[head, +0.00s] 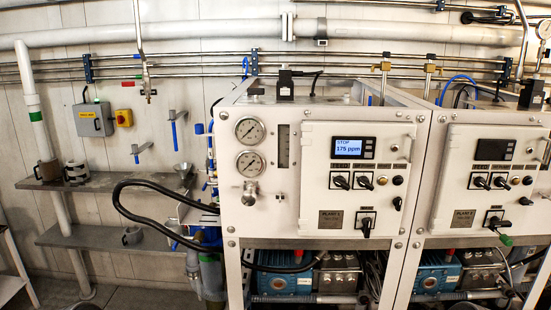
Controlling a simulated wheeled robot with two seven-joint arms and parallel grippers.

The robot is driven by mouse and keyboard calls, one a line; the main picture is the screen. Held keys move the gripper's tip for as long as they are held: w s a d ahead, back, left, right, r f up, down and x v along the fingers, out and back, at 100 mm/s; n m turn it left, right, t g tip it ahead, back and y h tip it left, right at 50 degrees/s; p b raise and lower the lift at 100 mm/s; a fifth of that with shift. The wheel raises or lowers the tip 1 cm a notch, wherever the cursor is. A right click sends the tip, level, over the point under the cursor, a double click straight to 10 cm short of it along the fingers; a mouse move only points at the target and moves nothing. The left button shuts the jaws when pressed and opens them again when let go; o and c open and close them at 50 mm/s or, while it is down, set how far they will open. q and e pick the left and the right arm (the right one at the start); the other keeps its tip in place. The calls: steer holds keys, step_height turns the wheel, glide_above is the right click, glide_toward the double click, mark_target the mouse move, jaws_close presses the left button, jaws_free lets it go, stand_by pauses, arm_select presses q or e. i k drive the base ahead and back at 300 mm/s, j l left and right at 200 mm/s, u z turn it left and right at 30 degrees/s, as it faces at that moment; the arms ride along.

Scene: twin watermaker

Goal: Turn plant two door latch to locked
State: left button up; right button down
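The plant two cabinet (438,190) stands at the right, with a white door panel (476,190) that looks closed. The panel carries a dark display (492,147), black knobs and a nameplate (463,219) that appears to read Plant 2. A small metal piece (546,152), which may be the door latch, shows at the panel's right side near the picture edge. It is too small to tell its setting. Neither of my grippers shows.
The plant one cabinet (237,196) stands left of it with a lit display (354,148). A black hose (150,215) loops out on its left. Wall shelves (110,182) hold mugs and a funnel. Pumps (436,279) sit below the cabinets.

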mark_target(525, 201)
steer(key=z, duration=1.25)
steer(key=l+u, duration=0.1)
steer(key=u, duration=0.2)
steer(key=i+l+u, duration=0.1)
steer(key=u, duration=0.2)
steer(key=i+l+u, duration=0.1)
steer(key=l+u, duration=0.25)
steer(key=l, duration=0.7)
steer(key=l+u, duration=0.3)
steer(key=l, duration=0.75)
steer(key=k+l, duration=0.1)
steer(key=l, duration=1.75)
steer(key=i+u, duration=0.05)
